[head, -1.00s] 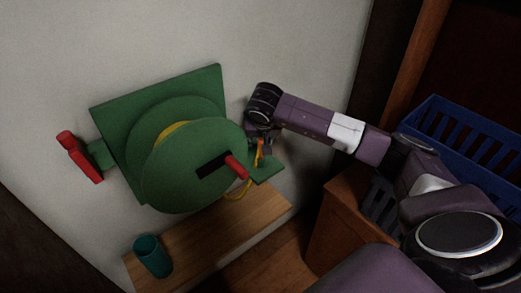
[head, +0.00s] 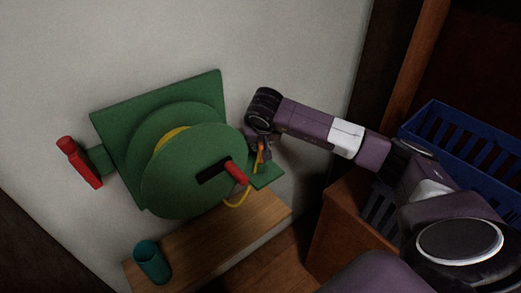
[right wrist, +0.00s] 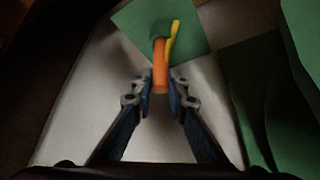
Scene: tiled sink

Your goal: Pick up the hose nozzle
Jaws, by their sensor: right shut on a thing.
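The hose nozzle is a small orange piece (head: 260,154) at the right side of the green hose reel (head: 170,185). A yellow hose (head: 238,199) runs from it below the red crank handle (head: 236,173). My right gripper (head: 259,148) is at the nozzle, partly hidden by its own wrist. In the right wrist view the orange nozzle (right wrist: 160,72) is between the fingertips (right wrist: 161,82), which are shut on it, with the yellow hose end (right wrist: 173,40) beside it. A green plate (right wrist: 195,30) is behind it. My left gripper is not in view.
A red-handled tap (head: 80,163) sticks out left of the reel. A wooden cabinet (head: 340,220) and a blue crate (head: 470,140) are at right.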

